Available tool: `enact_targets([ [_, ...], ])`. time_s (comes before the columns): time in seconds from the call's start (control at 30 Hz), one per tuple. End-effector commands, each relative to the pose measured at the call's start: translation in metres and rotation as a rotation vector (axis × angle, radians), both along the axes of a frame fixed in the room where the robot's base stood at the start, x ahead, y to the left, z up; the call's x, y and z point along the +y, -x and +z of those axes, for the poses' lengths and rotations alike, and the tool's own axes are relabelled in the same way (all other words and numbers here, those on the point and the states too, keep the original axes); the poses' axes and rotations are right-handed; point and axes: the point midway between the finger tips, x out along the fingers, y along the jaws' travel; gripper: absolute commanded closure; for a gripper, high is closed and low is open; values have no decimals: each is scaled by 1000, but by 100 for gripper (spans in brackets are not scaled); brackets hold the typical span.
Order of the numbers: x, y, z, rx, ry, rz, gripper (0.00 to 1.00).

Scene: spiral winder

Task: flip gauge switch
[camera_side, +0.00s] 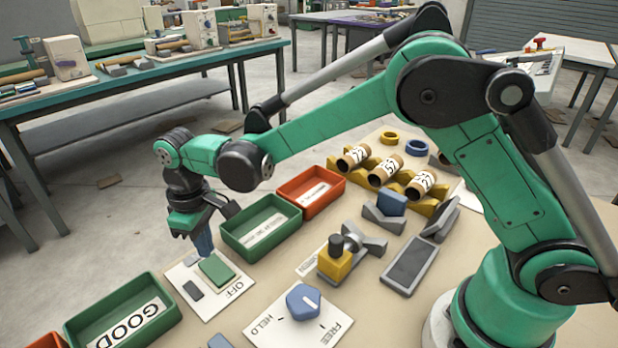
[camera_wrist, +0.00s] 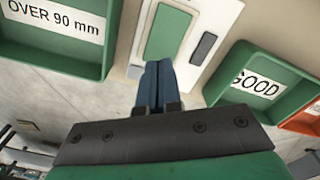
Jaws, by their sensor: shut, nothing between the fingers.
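The gauge switch is a white plate (camera_side: 232,294) marked OFF, with a raised green block (camera_side: 217,270) and a smaller dark grey piece (camera_side: 193,290) on it. My gripper (camera_side: 204,250) is shut and empty, pointing down at the far edge of the plate, just behind the green block. In the wrist view the blue fingertips (camera_wrist: 158,68) lie close together beside the near end of the green block (camera_wrist: 168,32). The grey piece (camera_wrist: 203,48) is to their right. I cannot tell whether the fingertips touch the block or the plate.
A green tray (camera_side: 262,222) and a green GOOD tray (camera_side: 70,330) flank the plate. A red tray (camera_side: 310,190) stands farther back.

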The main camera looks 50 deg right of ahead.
Motion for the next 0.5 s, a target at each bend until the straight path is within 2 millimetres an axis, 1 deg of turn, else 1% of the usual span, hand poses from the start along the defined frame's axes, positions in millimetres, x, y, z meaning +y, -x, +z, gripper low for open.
enact_targets([
  [0.5, 0, 0, -7, 0, 0, 0, 100],
])
